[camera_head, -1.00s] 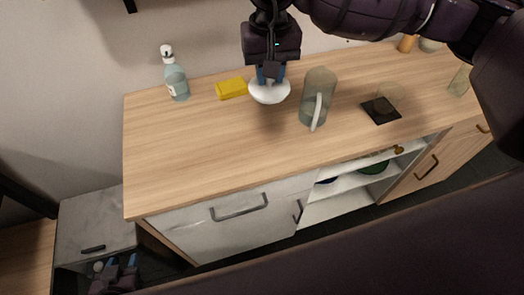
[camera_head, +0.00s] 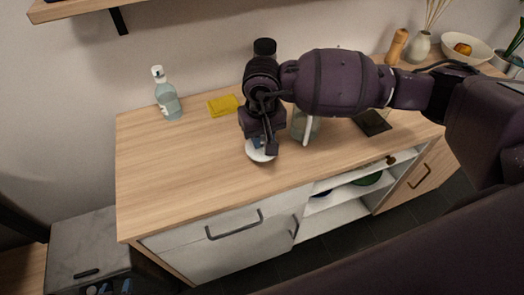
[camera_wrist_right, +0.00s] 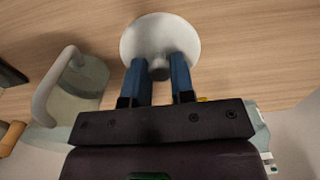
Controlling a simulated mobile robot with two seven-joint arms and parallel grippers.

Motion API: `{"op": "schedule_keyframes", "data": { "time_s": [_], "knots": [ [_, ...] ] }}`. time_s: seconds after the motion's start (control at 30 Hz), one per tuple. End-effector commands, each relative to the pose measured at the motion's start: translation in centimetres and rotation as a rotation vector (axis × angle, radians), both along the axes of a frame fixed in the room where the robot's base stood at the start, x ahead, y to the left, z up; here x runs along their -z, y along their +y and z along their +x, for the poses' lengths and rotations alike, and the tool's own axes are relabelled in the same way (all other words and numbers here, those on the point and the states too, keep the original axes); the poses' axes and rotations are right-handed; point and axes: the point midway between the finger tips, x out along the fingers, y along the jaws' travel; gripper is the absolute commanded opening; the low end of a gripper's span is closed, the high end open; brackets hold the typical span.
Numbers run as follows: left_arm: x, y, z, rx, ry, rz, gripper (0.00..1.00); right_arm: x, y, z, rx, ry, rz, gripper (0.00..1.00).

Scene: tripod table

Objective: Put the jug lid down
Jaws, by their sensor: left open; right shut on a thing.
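The jug lid (camera_head: 259,155) is a white disc over the wooden countertop, left of and in front of the jug. My right gripper (camera_head: 263,143) is shut on its grey knob, which shows between the blue fingers (camera_wrist_right: 160,75) in the right wrist view, with the lid's white disc (camera_wrist_right: 160,32) beyond them. I cannot tell whether the lid touches the countertop. The grey jug (camera_head: 313,128) stands upright and uncovered by the lid, partly hidden by my right arm; it also shows in the wrist view (camera_wrist_right: 80,92).
A spray bottle (camera_head: 167,103) and a yellow sponge (camera_head: 222,106) stand at the back left of the countertop (camera_head: 170,170). A dark square mat (camera_head: 374,123) lies right of the jug. The left and front countertop is clear. A fruit bowl (camera_head: 467,47) is at the far right.

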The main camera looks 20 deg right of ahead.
Motion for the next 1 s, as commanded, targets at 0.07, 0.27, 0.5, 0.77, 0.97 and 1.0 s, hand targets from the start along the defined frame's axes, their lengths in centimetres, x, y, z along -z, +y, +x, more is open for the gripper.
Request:
{"op": "schedule_keyframes", "data": {
  "time_s": [0.07,0.27,0.5,0.77,0.97,1.0],
  "knots": [
    [0.0,0.0,0.1,0.001,-0.002,0.001,0.43,1.0,0.1,0.0,0.001,0.002,0.002,0.01],
    [-0.1,0.0,0.3,0.002,-0.006,0.001,0.43,2.0,0.0,0.0,0.001,0.001,0.001,0.01],
    [-0.1,0.0,0.4,0.003,-0.007,0.002,0.43,4.9,0.1,-0.1,0.002,0.003,0.002,0.01],
    [0.0,0.0,0.3,0.003,-0.006,0.002,0.43,5.9,0.0,0.0,0.000,-0.001,0.001,0.01],
    [0.4,0.1,0.0,0.001,0.002,0.002,0.43,6.2,0.0,0.0,0.000,0.000,0.001,0.01],
    [0.5,0.1,-0.1,0.001,0.004,0.002,0.43,6.3,0.0,0.0,0.000,0.000,0.000,0.01]
  ]
}}
